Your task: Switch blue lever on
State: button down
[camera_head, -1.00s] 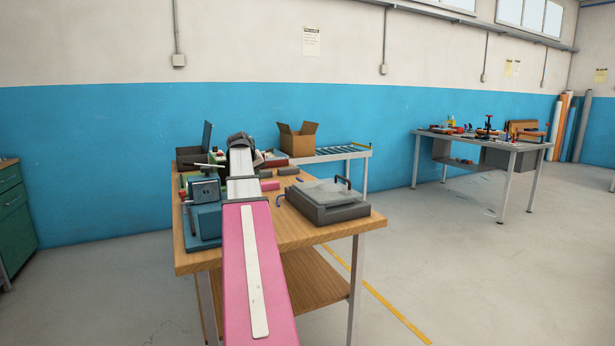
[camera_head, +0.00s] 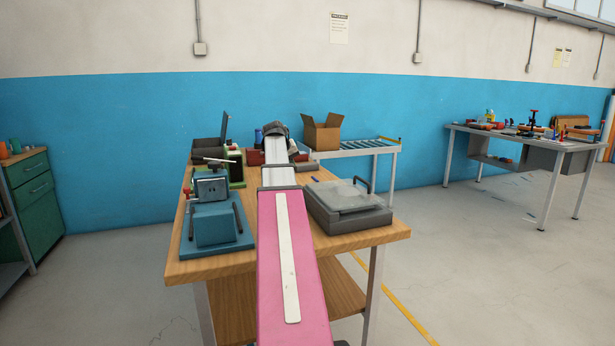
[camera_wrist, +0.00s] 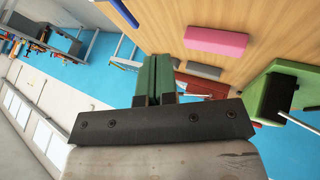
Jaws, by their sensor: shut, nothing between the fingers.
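No lever that I can surely call the blue lever stands out. A blue-teal machine (camera_head: 212,226) with dark handles and a red knob sits on the left of the wooden workbench (camera_head: 230,264). A small blue piece (camera_head: 314,179) shows right of my arm, too small to identify. My arm reaches over the bench to its far side; its dark end hides what lies beyond. In the wrist view my gripper (camera_wrist: 154,72) has its green-padded fingers together, with nothing between them. A green device (camera_wrist: 273,80) with a dark block and thin metal rod is right of the fingers.
A grey lidded box (camera_head: 345,221) stands on the bench's right side. A pink block (camera_wrist: 216,41) and grey blocks (camera_wrist: 203,70) lie on the wood. Behind are an open carton (camera_head: 321,134) and a roller conveyor (camera_head: 358,145). Floor is open at right.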

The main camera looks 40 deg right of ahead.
jog(key=x, duration=1)
jog(key=shift+w+f, duration=0.1)
jog(key=shift+s+d, duration=0.25)
jog(key=shift+d, duration=0.35)
jog(key=shift+s+d, duration=0.2)
jog(key=shift+d, duration=0.4)
jog(key=shift+s+d, duration=0.25)
jog(key=shift+d, duration=0.4)
jog(key=shift+w, duration=0.2)
